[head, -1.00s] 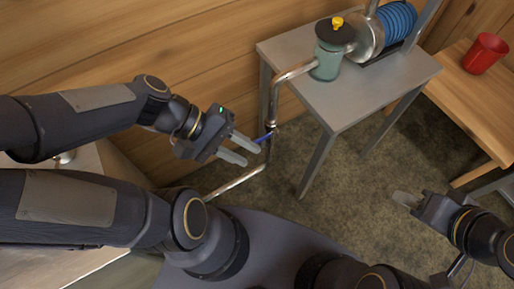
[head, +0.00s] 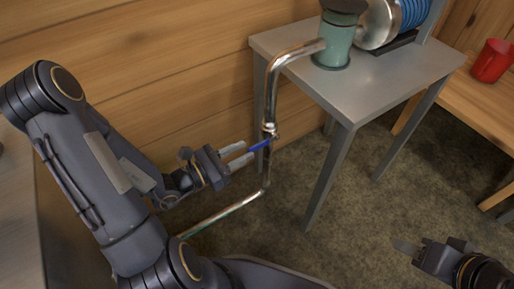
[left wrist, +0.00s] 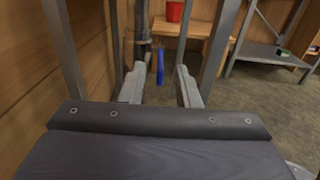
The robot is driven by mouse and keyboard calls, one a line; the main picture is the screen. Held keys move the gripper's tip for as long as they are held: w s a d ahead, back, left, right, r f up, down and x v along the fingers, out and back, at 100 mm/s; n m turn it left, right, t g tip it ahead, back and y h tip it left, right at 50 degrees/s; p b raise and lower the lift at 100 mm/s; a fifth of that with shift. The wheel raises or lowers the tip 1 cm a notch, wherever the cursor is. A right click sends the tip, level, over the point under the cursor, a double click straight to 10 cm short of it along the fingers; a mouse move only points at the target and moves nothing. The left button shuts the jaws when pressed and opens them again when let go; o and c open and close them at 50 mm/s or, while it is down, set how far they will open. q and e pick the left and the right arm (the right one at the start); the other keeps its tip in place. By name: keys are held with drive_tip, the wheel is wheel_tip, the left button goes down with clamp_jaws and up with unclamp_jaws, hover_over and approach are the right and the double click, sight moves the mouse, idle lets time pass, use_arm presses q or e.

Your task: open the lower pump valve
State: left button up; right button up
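The lower pump valve shows as a blue lever (head: 260,145) on the metal pipe (head: 269,128) beside the table. The lever sticks out from the pipe to the left. My left gripper (head: 248,151) is open, with its fingertips at the lever's free end.
A grey metal table (head: 365,95) bears the green pump (head: 336,45) and a blue coil (head: 412,10). A red cup (head: 491,62) stands on a wooden bench (head: 480,101) at the right. The wooden wall (head: 150,70) is behind the pipe. The floor in front is clear.

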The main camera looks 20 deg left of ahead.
sight(259, 144)
use_arm(q)
drive_tip(key=b+x, duration=0.1)
drive_tip(key=x, duration=0.4)
drive_tip(key=shift+w+d, duration=0.15)
clamp_jaws()
